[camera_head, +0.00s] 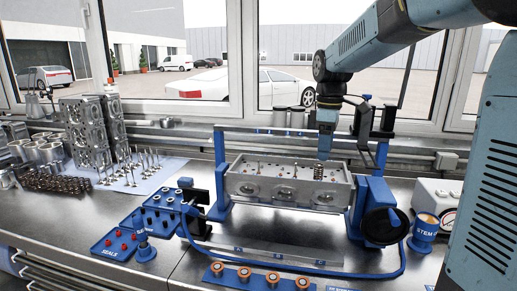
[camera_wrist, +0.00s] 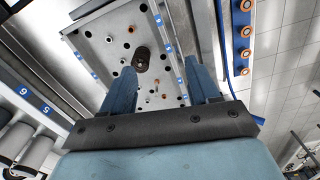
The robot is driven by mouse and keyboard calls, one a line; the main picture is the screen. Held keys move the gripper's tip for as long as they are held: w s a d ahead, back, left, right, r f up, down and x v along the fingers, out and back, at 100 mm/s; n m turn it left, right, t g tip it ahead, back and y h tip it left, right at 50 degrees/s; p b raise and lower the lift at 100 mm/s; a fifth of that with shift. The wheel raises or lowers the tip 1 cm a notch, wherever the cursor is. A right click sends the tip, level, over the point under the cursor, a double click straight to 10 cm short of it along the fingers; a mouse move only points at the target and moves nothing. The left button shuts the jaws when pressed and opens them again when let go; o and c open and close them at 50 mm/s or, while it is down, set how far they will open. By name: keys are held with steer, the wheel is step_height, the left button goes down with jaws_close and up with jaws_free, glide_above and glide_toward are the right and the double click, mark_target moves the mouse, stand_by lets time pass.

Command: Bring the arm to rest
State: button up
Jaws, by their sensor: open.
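My arm reaches in from the upper right in the head view, and my gripper (camera_head: 324,152) points down above the right part of a grey cylinder head (camera_head: 285,186). The cylinder head sits in a blue stand (camera_head: 221,170). A dark coil spring (camera_head: 318,171) stands upright on it, just below the gripper. In the wrist view the two blue fingers of my gripper (camera_wrist: 162,84) are spread apart with nothing held. The holed face of the cylinder head (camera_wrist: 105,48) lies beyond them, with the dark spring (camera_wrist: 141,58) between the finger lines and apart from both.
A black round handle (camera_head: 386,226) is on the stand's right side. A blue STEM cup (camera_head: 424,230) and a white gauge box (camera_head: 437,197) stand further right. Blue SEALS tray (camera_head: 115,244), valves (camera_head: 130,170) and springs (camera_head: 55,181) are at left. Windows close off the back.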

steer(key=s+d+f+m+t, duration=0.1)
steer(key=s+m, duration=0.5)
steer(key=s, duration=0.6)
steer(key=s+d+f+m+t, duration=0.1)
steer(key=s+d+m+t, duration=0.3)
steer(key=s+m, duration=0.3)
steer(key=s, duration=0.4)
steer(key=shift+s+t, duration=0.3)
steer(key=shift+s, duration=0.05)
